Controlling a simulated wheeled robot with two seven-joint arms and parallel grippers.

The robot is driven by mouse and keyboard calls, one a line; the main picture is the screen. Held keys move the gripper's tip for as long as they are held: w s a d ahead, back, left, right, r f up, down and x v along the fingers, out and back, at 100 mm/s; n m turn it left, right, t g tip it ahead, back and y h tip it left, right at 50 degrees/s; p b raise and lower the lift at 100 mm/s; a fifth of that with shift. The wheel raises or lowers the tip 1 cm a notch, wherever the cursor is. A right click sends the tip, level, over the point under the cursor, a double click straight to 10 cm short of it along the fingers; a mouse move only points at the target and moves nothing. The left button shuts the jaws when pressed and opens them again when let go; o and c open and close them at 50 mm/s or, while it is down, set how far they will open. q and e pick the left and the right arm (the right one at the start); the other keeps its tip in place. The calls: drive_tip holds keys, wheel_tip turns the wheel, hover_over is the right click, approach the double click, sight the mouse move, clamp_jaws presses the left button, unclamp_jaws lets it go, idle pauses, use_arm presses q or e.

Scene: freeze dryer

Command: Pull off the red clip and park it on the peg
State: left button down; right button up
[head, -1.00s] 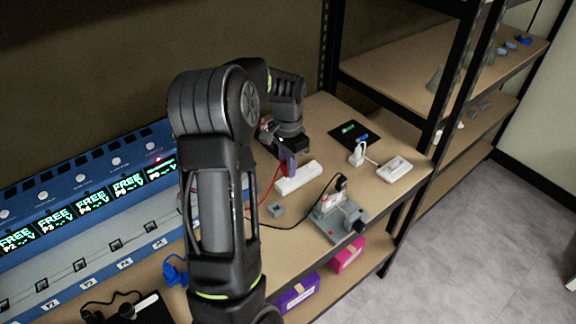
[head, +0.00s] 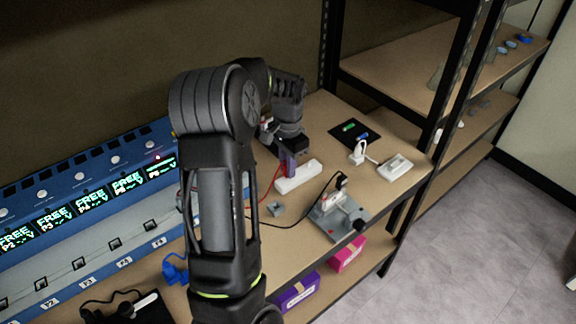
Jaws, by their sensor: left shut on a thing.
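My left gripper (head: 290,167) reaches over the bench, pointing down at the white block (head: 303,175). It is shut on a small reddish-purple piece, which I take to be the red clip (head: 288,164). A red lead (head: 274,181) runs to it from the left. The clip is at the left part of the white block; I cannot tell whether they touch. The arm and gripper hide part of this spot. I cannot make out the peg for certain. My right gripper is not in view.
A grey fixture (head: 338,219) with a black cable stands at the front. A small grey block (head: 275,209) lies left of it. A black mat (head: 354,136) and a white socket box (head: 394,167) are behind. A blue rack with displays (head: 118,189) fills the left.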

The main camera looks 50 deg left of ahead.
use_arm(q)
drive_tip(key=shift+f+b, duration=0.5)
drive_tip(key=shift+f, duration=0.35)
drive_tip(key=c, duration=1.3)
unclamp_jaws()
drive_tip(key=shift+r, duration=0.15)
wheel_tip(320, 180, up, 8)
drive_tip(key=shift+f, duration=0.2)
drive_tip(key=shift+r, duration=0.1)
